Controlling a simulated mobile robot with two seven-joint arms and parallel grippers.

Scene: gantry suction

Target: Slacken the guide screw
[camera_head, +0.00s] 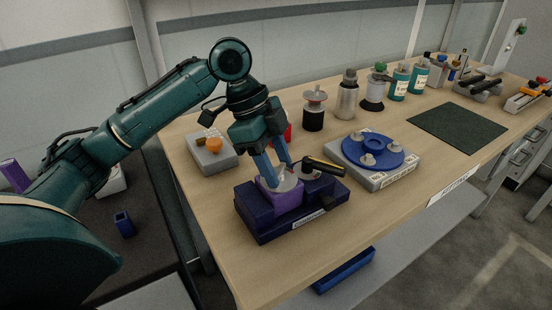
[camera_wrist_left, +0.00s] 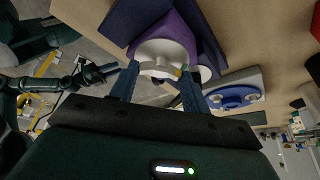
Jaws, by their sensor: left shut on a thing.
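A dark blue base (camera_head: 262,222) stands near the front edge of the bench and carries a purple block (camera_head: 289,201). A pale round head, which looks like the guide screw (camera_head: 268,184), sits on the block. The head also shows in the left wrist view (camera_wrist_left: 165,52). My left gripper (camera_head: 280,175) points down at it, its blue fingers shut on the head; in the left wrist view the fingers (camera_wrist_left: 160,80) flank its lower edge. The fingers partly hide it in the head view.
A black handle (camera_head: 323,166) with a yellowish band lies close to the right of my fingers. A blue turntable (camera_head: 372,148) stands further right. A grey box with an orange knob (camera_head: 214,145) is behind to the left. Bottles (camera_head: 347,97) line the back. The bench's front right is clear.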

